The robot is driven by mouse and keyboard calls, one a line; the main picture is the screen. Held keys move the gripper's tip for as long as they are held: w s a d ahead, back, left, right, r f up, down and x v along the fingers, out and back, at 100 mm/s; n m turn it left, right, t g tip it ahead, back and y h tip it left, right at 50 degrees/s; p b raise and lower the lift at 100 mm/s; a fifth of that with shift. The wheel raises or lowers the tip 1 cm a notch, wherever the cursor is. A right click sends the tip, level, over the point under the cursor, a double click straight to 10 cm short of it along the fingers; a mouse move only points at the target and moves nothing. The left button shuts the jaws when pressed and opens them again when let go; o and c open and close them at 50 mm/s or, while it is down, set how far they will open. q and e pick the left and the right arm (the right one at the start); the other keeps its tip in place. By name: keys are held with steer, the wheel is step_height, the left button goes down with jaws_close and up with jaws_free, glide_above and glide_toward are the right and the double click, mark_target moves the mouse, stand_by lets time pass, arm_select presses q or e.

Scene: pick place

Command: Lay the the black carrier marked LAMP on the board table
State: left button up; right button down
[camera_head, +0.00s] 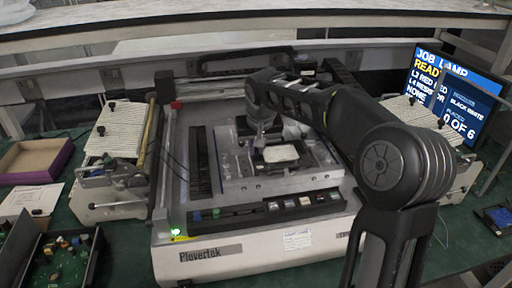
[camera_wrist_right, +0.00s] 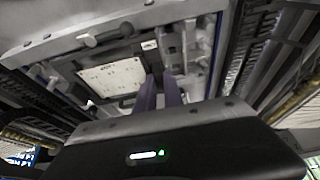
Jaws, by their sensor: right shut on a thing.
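The black carrier (camera_head: 284,166) holds a pale board (camera_head: 281,153) and is over the board table (camera_head: 236,172) of the machine labelled Plovertek. The carrier (camera_wrist_right: 127,99) and its pale board (camera_wrist_right: 112,77) also show in the right wrist view. I cannot read a LAMP mark on it. My right gripper (camera_head: 260,143) is at the carrier's left edge in the head view, shut on it. Its two fingers (camera_wrist_right: 161,93) show beside the carrier in the wrist view. I cannot tell whether the carrier touches the table. My left gripper is not in view.
A screen (camera_head: 452,95) reading JOB LAMP stands at the right. A row of switches (camera_head: 303,202) lines the machine's front. Ribbed white feeders (camera_head: 115,130) flank it. An open box (camera_head: 35,160) and a black tray with green boards (camera_head: 62,255) lie at the left.

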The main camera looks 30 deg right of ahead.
steer(key=shift+f+b, duration=0.35)
steer(key=shift+f, duration=0.15)
stand_by(0.4)
steer(key=shift+f, duration=0.25)
stand_by(0.4)
steer(key=c, duration=1.4)
jaws_free()
steer(key=c, duration=0.3)
steer(key=shift+c, duration=0.2)
